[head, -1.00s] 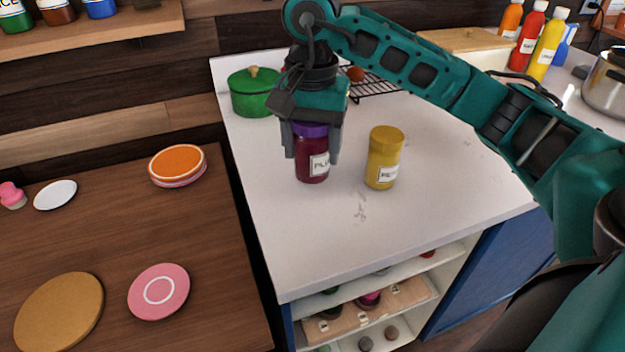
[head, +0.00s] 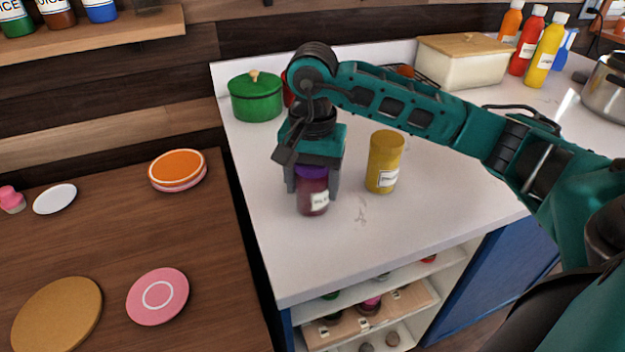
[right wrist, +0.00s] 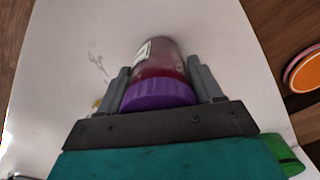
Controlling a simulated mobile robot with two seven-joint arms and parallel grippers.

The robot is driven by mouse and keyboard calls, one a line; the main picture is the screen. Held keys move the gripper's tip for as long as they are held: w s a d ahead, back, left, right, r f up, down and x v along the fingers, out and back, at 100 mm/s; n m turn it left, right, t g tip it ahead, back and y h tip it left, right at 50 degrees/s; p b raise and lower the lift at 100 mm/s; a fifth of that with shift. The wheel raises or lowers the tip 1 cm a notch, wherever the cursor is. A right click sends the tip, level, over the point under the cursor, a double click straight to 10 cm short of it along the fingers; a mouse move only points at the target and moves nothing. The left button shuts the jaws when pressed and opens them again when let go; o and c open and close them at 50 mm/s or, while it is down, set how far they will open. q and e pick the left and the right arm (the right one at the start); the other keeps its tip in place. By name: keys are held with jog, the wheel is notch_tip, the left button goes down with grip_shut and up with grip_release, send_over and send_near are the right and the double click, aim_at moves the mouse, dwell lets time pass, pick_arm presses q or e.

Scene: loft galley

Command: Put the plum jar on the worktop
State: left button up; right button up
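The plum jar (head: 312,196), dark red-purple with a purple lid and a white label, is upright between the fingers of my right gripper (head: 313,182). In the right wrist view the two fingers lie against both sides of the jar at its purple lid (right wrist: 158,94), so the gripper (right wrist: 160,88) is shut on it. The jar is over the front left part of the white worktop (head: 410,235). I cannot tell whether its base touches the surface. My left gripper is out of view.
A yellow jar (head: 384,162) stands just right of the plum jar. A green pot (head: 256,97) and a cream bin with a wooden lid (head: 463,66) stand further back. A wooden table (head: 105,240) with plates is at the left. The worktop's front is clear.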

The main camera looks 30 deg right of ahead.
jog(key=o, duration=0.4)
jog(key=shift+r, duration=0.1)
jog(key=shift+r, duration=0.25)
notch_tip(320, 180, up, 11)
jog(key=shift+f+p, duration=0.15)
jog(key=shift+p, duration=0.45)
jog(key=shift+r, duration=0.5)
